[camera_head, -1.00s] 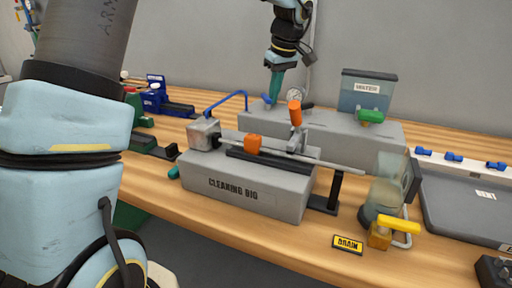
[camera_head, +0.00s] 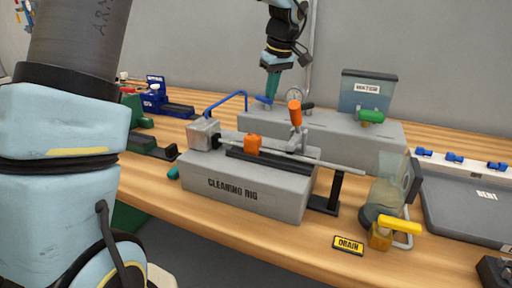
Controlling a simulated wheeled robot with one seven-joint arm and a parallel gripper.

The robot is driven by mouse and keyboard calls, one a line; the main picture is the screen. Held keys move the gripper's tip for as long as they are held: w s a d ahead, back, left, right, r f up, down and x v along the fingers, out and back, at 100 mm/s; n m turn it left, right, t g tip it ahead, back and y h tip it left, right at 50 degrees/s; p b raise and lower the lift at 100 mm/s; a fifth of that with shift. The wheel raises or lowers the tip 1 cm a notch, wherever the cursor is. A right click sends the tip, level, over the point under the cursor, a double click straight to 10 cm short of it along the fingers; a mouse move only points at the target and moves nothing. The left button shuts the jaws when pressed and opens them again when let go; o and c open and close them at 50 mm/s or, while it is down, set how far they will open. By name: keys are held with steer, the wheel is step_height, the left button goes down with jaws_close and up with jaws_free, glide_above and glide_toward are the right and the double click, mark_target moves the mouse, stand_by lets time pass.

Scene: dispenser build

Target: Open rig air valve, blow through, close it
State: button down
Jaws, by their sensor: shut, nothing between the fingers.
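The grey cleaning rig (camera_head: 235,191) stands on the wooden bench with an orange block and an orange-handled clamp on top. Behind it is a long grey block (camera_head: 325,130) with a small round gauge (camera_head: 295,95). A small blue valve handle (camera_head: 264,100) sits at the left end of that block. My gripper (camera_head: 270,97) points down there, its teal fingers shut and empty. The fingertips are at the blue handle, seemingly touching or just behind it; the exact contact is too small to tell.
A water tank (camera_head: 367,92) with a green tap (camera_head: 370,116) stands at the back right. A glass jar (camera_head: 388,194) with a yellow drain handle (camera_head: 399,225) is at the front right. A bent blue tube (camera_head: 226,99) rises left of my gripper.

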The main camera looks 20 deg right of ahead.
steer(key=shift+s+a, duration=0.1)
steer(key=shift+a, duration=0.05)
steer(key=shift+a+f, duration=0.1)
steer(key=shift+a, duration=0.1)
steer(key=shift+d, duration=0.3)
steer(key=w+p+v, duration=0.1)
steer(key=p+v, duration=0.5)
steer(key=v, duration=0.2)
steer(key=shift+w+a+r, duration=0.25)
steer(key=shift+w+a, duration=0.05)
steer(key=shift+w, duration=0.35)
